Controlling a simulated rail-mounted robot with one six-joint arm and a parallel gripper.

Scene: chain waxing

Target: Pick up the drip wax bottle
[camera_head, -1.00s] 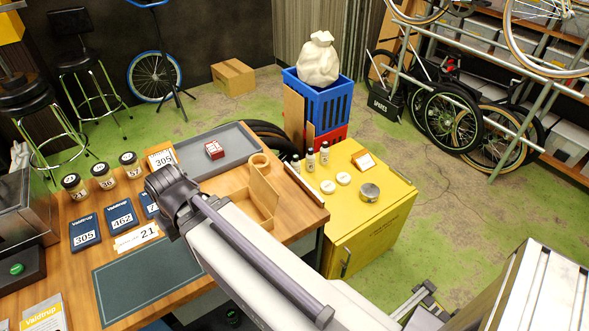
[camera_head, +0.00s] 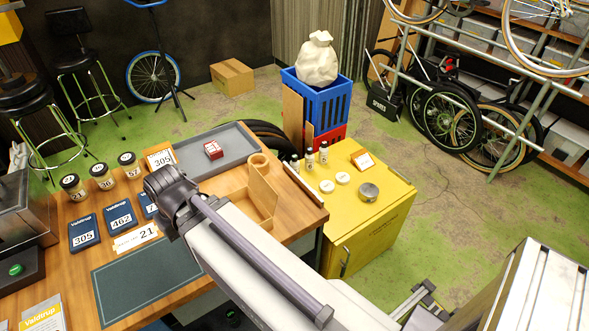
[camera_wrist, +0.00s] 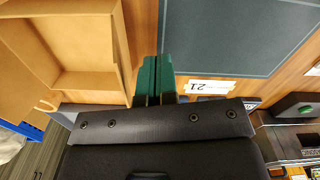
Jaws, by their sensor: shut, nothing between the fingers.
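Several small white bottles with dark caps stand at the back left of the yellow cabinet top; one is this bottle (camera_head: 310,161) and another is this bottle (camera_head: 324,154). A further one (camera_head: 295,164) is partly hidden behind the board edge. Their labels are too small to read, so I cannot tell which is the drip wax bottle. My gripper (camera_wrist: 157,62) shows in the wrist view with its green fingers together, empty, above the wooden bench near the card marked 21 (camera_wrist: 212,87). In the head view my arm hides the gripper. No bottle shows in the wrist view.
The yellow cabinet (camera_head: 372,225) stands right of the wooden bench (camera_head: 205,185). White round tins (camera_head: 343,178) and a metal tin (camera_head: 368,192) share its top. An open cardboard box (camera_head: 262,199), a grey tray (camera_head: 235,143) and jars (camera_head: 103,175) are on the bench.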

